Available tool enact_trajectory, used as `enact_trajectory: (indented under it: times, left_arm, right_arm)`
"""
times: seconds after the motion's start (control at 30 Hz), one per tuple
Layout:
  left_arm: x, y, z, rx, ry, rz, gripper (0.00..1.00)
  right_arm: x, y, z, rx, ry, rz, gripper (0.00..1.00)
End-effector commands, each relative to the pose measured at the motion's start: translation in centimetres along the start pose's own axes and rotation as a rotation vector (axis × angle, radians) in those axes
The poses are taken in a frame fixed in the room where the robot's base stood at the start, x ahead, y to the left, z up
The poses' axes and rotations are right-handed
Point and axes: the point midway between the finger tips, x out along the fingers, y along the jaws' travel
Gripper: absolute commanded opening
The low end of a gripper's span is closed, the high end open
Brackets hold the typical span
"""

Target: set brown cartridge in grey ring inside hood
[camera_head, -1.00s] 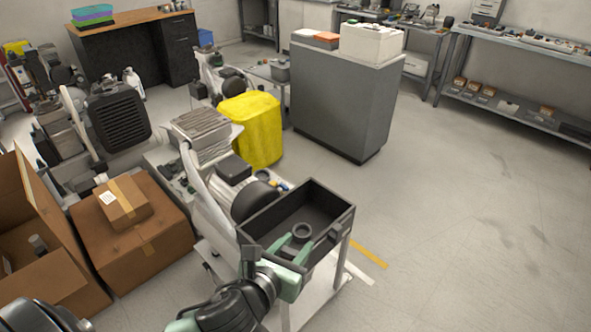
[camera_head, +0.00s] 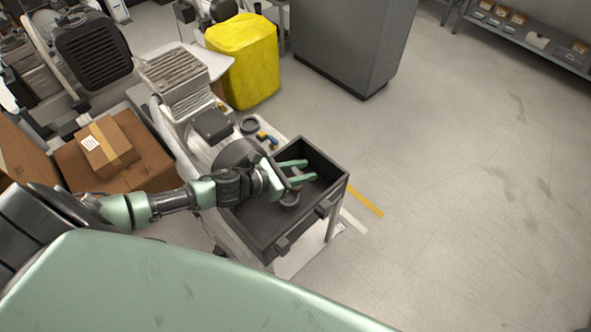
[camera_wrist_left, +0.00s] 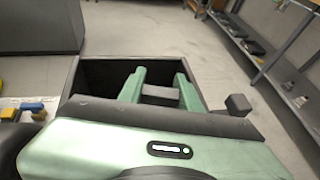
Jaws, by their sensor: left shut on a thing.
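The hood (camera_head: 322,157) is a dark open-topped box, standing at the end of the compressor bench. The grey ring (camera_head: 289,201) lies on its floor and is partly covered by what is above it. My left gripper (camera_head: 296,176) reaches in from the left, with its two green fingers inside the hood. The fingers are closed on a small greyish-brown piece, the brown cartridge (camera_head: 297,182), just above or at the ring. I cannot tell whether it touches the ring. In the left wrist view the cartridge (camera_wrist_left: 160,92) shows dark between the fingertips. My right gripper is not in view.
A yellow covered bin (camera_head: 243,62) and a grey cabinet (camera_head: 345,40) stand farther back. Cardboard boxes (camera_head: 105,150) are at left. Floor to the right is clear.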

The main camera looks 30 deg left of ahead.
Motion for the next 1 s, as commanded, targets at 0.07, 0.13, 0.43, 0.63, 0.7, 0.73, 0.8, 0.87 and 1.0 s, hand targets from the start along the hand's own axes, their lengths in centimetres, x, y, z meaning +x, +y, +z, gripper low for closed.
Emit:
enact_trajectory:
  times: [0.07,0.13,0.43,0.63,0.7,0.73,0.8,0.87,1.0]
  left_arm:
    - [-0.3,0.7,-1.1,0.010,0.001,-0.026,0.00]
    - [-0.5,1.1,-1.6,0.017,-0.001,-0.043,0.00]
    - [-0.4,1.3,-3.0,0.027,-0.004,-0.064,0.00]
    - [0.3,1.3,-4.7,0.026,-0.004,-0.063,0.00]
    - [0.6,1.3,-5.4,0.026,-0.004,-0.063,0.00]
    - [0.8,1.3,-5.7,0.026,-0.004,-0.063,0.00]
    - [1.0,1.3,-6.4,0.025,-0.005,-0.063,0.00]
    - [1.2,1.3,-6.8,0.025,-0.005,-0.063,0.00]
    - [1.5,1.3,-7.5,0.027,-0.005,-0.063,0.00]
  right_arm:
    - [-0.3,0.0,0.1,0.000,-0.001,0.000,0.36]
    - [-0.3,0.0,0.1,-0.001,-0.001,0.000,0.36]
    - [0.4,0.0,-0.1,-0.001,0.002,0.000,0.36]
    - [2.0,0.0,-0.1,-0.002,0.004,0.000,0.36]
    - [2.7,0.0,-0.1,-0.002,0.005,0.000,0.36]
    - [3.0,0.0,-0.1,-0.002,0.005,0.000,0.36]
    - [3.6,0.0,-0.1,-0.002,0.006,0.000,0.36]
    - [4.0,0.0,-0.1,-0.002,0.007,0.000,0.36]
    - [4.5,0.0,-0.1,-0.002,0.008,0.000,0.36]
